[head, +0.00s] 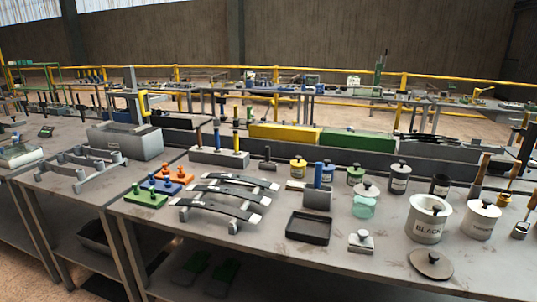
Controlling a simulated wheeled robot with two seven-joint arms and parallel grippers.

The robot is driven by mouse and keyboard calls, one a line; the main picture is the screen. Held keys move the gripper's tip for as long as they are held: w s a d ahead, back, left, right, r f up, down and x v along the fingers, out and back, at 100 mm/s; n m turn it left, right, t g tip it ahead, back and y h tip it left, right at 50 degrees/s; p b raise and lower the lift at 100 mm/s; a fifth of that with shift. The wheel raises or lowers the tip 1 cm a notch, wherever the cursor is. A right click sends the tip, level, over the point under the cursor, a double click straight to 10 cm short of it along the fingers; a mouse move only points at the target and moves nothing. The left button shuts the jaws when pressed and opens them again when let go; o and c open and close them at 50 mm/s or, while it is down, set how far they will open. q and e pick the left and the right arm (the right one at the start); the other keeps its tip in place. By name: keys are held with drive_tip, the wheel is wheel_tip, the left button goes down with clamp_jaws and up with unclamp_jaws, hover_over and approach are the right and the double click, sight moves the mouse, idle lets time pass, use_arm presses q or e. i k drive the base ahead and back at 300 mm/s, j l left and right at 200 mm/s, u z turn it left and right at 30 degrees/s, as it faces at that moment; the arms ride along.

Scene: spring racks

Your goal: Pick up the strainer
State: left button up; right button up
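No object on the workbench (285,250) is clearly recognisable as a strainer at this size. A small pale teal cup-like item (364,207) stands right of the middle of the bench, just in front of a round grey lid with a knob (367,189). I cannot tell whether it is the strainer. Neither of my grippers shows in the head view.
A black tray (309,229), a knobbed metal block (361,242) and a dark round lid (430,264) lie near the front. A white pot marked BLACK (428,220) and another white pot (482,220) stand right. Curved spring racks (222,200) lie left.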

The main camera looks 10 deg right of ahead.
sight(431, 206)
drive_tip(key=z, duration=1.4)
drive_tip(key=i+j, duration=0.05)
